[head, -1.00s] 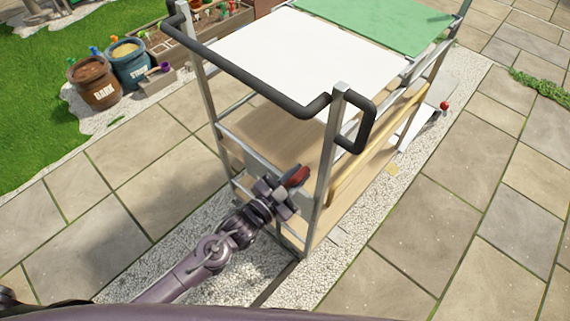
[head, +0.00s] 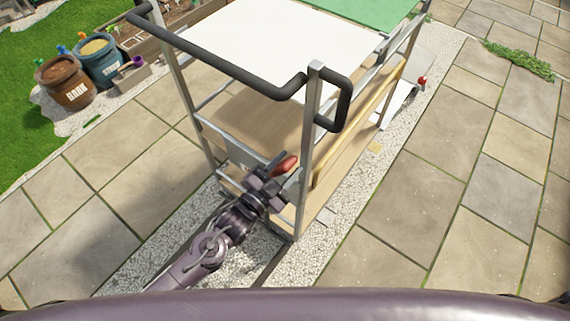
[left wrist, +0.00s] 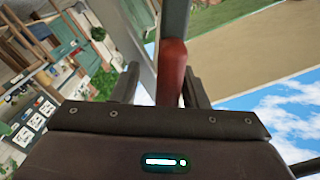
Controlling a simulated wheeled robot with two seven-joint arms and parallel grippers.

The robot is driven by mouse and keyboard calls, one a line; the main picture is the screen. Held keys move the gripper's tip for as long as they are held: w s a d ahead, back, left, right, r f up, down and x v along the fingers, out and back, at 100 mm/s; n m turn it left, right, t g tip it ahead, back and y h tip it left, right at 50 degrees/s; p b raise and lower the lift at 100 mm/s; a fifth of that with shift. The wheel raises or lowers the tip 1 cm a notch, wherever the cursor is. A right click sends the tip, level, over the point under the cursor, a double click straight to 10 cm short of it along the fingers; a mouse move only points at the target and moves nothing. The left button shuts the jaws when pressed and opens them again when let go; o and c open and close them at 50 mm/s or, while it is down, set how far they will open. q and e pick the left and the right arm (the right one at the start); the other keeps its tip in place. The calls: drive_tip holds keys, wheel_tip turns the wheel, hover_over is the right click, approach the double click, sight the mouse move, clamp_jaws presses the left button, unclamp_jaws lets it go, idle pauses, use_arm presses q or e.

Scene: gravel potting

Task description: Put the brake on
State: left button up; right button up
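A trolley with a white top (head: 290,45), a dark push bar (head: 225,66) and metal posts stands ahead. A red handle (head: 285,165), the brake lever's grip by its look, shows at its near end beside the right post. My left gripper (head: 272,182) is at this red handle. In the left wrist view the red handle (left wrist: 172,72) stands between the two fingers (left wrist: 160,88). The fingers are apart, with a gap on the left of the handle; the right finger is close to it, and contact is unclear. The lever's lower part is hidden. My right gripper is out of view.
A wooden lower shelf (head: 262,118) and a wooden rail (head: 350,128) are on the trolley. A red knob (head: 422,82) shows near its far end. Buckets (head: 66,84) stand at the left. The paving (head: 410,190) on the right is clear.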

use_arm(q)
drive_tip(key=shift+a, duration=0.1)
drive_tip(key=v, duration=0.7)
drive_tip(key=shift+s+a+b, duration=0.25)
drive_tip(key=shift+s+b, duration=0.05)
drive_tip(key=shift+b, duration=0.1)
drive_tip(key=s+a+f+n+g+y, duration=0.1)
drive_tip(key=a+f+n+y, duration=0.2)
drive_tip(key=f, duration=0.6)
drive_tip(key=s+a+f+n+g+y, duration=0.1)
drive_tip(key=a+f+g+y, duration=0.1)
drive_tip(key=a+f, duration=0.5)
drive_tip(key=a+f+n+g+y, duration=0.1)
drive_tip(key=a+f+n+y, duration=0.15)
drive_tip(key=f, duration=0.75)
drive_tip(key=s+a+f+n+g+y, duration=0.25)
drive_tip(key=s+a+f+g, duration=0.3)
drive_tip(key=s+f, duration=0.75)
drive_tip(key=s+f+n+g+y, duration=0.1)
drive_tip(key=s+f, duration=0.5)
drive_tip(key=s, duration=0.9)
drive_tip(key=a+n+g, duration=0.1)
drive_tip(key=g, duration=0.1)
drive_tip(key=shift+g, duration=0.35)
